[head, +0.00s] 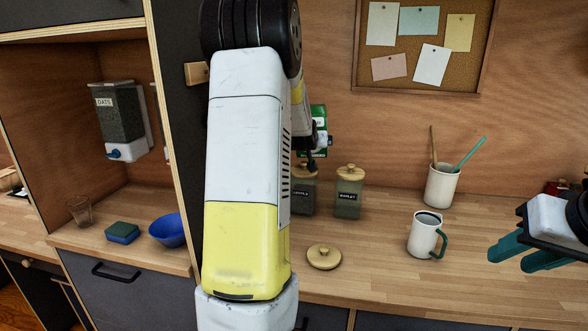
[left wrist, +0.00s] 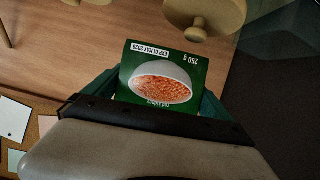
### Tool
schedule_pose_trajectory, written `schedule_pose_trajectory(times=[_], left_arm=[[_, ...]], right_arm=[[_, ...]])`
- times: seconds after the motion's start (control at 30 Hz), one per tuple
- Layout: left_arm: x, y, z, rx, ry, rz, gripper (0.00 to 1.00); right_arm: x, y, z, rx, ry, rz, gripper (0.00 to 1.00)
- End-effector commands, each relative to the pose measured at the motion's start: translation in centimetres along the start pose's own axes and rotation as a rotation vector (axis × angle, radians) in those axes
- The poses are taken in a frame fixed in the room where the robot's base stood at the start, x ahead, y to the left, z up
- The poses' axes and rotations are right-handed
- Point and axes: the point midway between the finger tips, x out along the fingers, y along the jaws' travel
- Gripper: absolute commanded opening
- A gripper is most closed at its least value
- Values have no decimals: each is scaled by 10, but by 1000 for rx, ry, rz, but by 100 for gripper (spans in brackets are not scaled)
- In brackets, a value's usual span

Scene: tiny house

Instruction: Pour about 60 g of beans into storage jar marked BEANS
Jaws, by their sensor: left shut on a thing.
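My left gripper (left wrist: 158,97) is shut on a green packet (left wrist: 158,60) that shows a bowl of orange-red contents, "250 g" and an expiry date. In the head view the packet (head: 319,113) is mostly hidden behind my left arm, above the jars. A jar with a wooden lid (head: 348,196) reads "BARLEY". A second lidded jar (head: 302,198) beside it is partly hidden, and its label is unclear. I see no jar that clearly reads BEANS. A loose wooden lid (head: 324,257) lies on the counter. My right gripper (head: 522,254) is open and empty at the right.
A white mug with a green handle (head: 424,238) stands on the counter. A utensil cup (head: 440,187) is behind it. At left are an oats dispenser (head: 120,120), a blue bowl (head: 168,231), a sponge (head: 122,232) and a glass (head: 80,211). My left arm hides the middle.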

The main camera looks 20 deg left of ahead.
Motion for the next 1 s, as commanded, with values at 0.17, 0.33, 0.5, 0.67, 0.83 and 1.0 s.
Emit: schedule_pose_trajectory(times=[0.17, 0.33, 0.5, 0.67, 0.83, 1.0], left_arm=[[2, 1, 3, 49, 0, -19, 46], [-1, 2, -4, 68, 3, -27, 46], [-11, 4, -28, 67, 5, -27, 46], [-20, 6, -49, 69, 4, -26, 46], [-25, 6, -61, 68, 3, -27, 47], [-25, 5, -61, 67, 1, -28, 47]], right_arm=[[0, 0, 0, 0, 0, 0, 36], [0, 0, 0, 0, 0, 0, 36], [0, 0, 0, 0, 0, 0, 36], [0, 0, 0, 0, 0, 0, 36], [0, 0, 0, 0, 0, 0, 36], [0, 0, 0, 0, 0, 0, 36]])
